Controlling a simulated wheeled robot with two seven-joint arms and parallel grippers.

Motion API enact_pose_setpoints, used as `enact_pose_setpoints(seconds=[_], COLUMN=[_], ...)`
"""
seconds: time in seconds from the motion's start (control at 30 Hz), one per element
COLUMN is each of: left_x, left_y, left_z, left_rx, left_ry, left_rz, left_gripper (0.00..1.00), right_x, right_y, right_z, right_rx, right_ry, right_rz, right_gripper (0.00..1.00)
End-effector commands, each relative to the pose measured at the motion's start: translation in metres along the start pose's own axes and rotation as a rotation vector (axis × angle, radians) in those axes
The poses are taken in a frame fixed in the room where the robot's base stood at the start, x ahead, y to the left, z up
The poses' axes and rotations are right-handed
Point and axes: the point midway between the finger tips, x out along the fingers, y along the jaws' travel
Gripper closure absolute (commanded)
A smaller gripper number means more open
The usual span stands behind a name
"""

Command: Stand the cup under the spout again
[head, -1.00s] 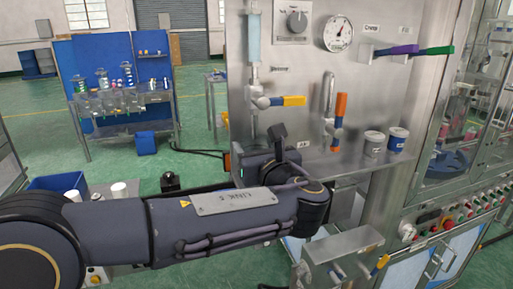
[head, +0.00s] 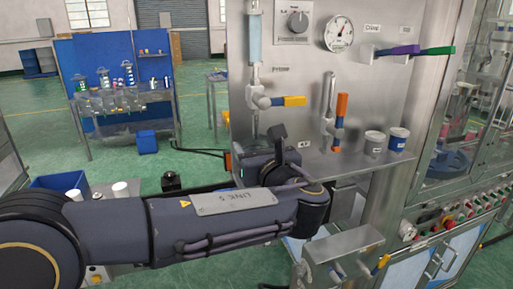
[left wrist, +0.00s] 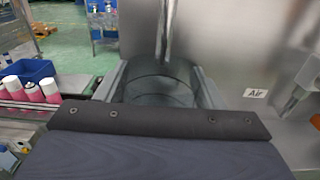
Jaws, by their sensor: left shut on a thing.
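A clear cup (left wrist: 165,82) shows between the fingers of my left gripper (left wrist: 163,90) in the left wrist view. The gripper is shut on it, and the cup's rim and hollow inside face the camera. The metal spout (left wrist: 166,30) comes down from above, over or just behind the cup; I cannot tell whether they touch. In the head view the valve with the yellow handle (head: 291,101) sits above my left gripper, whose fingers and cup are mostly hidden by my wrist. My right gripper is not in view.
The steel panel (head: 300,60) stands close behind the cup. Two small tubs (head: 397,139) and an orange-handled valve (head: 341,105) are to the right. Pink and white cans (left wrist: 48,88) and a blue bin (left wrist: 35,70) are at left.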

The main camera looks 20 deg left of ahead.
Motion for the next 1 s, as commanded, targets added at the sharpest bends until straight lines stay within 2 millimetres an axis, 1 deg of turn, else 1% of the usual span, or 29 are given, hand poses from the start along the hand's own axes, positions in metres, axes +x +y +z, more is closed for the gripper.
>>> enact_pose_setpoints(seconds=[0.73, 0.77, 0.9, 0.93, 1.0], left_x=[0.000, 0.000, 0.000, 0.000, 0.000], left_y=[0.000, 0.000, 0.000, 0.000, 0.000], left_z=[-0.010, -0.009, -0.009, -0.009, -0.009], left_rx=[0.001, 0.000, 0.000, 0.000, 0.000], left_ry=[0.000, 0.000, 0.000, 0.000, 0.000], left_rz=[0.000, 0.000, 0.000, 0.000, 0.000], left_gripper=[0.92, 0.34, 0.16, 0.13, 0.13], right_x=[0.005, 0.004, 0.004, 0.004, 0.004], right_y=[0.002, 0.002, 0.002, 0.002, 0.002], right_z=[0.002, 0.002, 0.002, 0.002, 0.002], right_rx=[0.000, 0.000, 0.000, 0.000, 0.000], right_ry=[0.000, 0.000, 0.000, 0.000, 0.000], right_rz=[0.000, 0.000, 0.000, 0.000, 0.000], right_gripper=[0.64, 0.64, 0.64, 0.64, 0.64])
